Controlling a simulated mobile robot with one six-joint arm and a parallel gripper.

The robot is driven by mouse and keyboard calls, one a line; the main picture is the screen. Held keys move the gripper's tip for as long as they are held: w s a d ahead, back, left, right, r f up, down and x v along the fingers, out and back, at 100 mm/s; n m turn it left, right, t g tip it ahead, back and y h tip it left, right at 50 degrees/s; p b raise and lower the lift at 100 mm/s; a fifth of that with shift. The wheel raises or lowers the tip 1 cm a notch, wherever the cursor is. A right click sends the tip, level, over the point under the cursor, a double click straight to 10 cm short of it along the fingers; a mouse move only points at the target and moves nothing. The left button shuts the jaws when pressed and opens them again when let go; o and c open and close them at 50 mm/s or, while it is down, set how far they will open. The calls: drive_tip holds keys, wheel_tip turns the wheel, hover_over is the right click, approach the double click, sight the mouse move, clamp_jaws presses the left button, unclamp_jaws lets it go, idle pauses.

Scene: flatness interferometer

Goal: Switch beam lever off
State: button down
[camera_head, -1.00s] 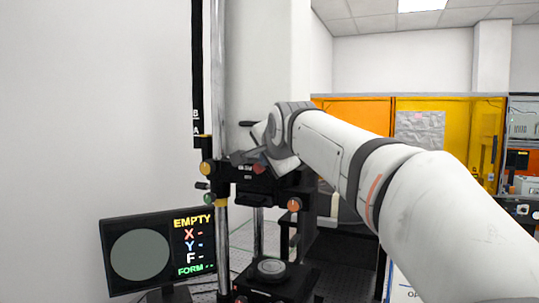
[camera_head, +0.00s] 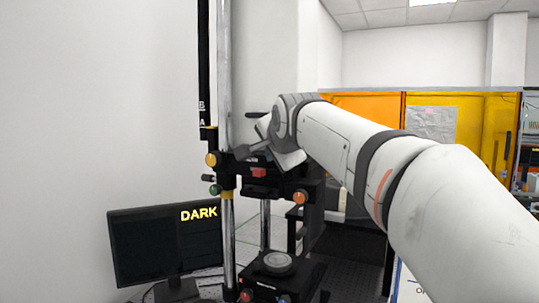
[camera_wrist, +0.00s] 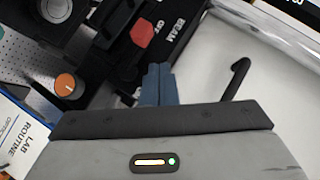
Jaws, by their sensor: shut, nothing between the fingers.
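The beam lever has a red tip (camera_head: 259,172) on the black instrument head. It also shows in the wrist view (camera_wrist: 142,32), beside the white BEAM label. My gripper (camera_head: 241,153) is at the instrument head, just above and left of the red tip in the head view. In the wrist view its blue-grey fingers (camera_wrist: 159,82) are together with nothing between them, a little below the red tip and apart from it in the picture. The monitor (camera_head: 165,245) reads DARK in yellow on a black screen.
A tall metal column (camera_head: 224,75) stands beside the instrument head. Orange knobs, one at the right (camera_head: 300,198), stick out from it. A round grey disc (camera_head: 277,262) sits on the black stage below. A LAB ROUTINE sheet (camera_wrist: 22,135) shows at lower left in the wrist view.

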drive_tip(key=shift+w, duration=0.15)
drive_tip(key=s+a+r, duration=0.2)
drive_tip(key=s+r, duration=0.1)
drive_tip(key=r, duration=0.2)
drive_tip(key=s+a+r+p, duration=0.1)
drive_tip(key=s+r, duration=0.2)
drive_tip(key=r, duration=0.3)
drive_tip(key=shift+a+p, duration=0.3)
drive_tip(key=shift+a, duration=0.05)
drive_tip(key=shift+s+f, duration=0.1)
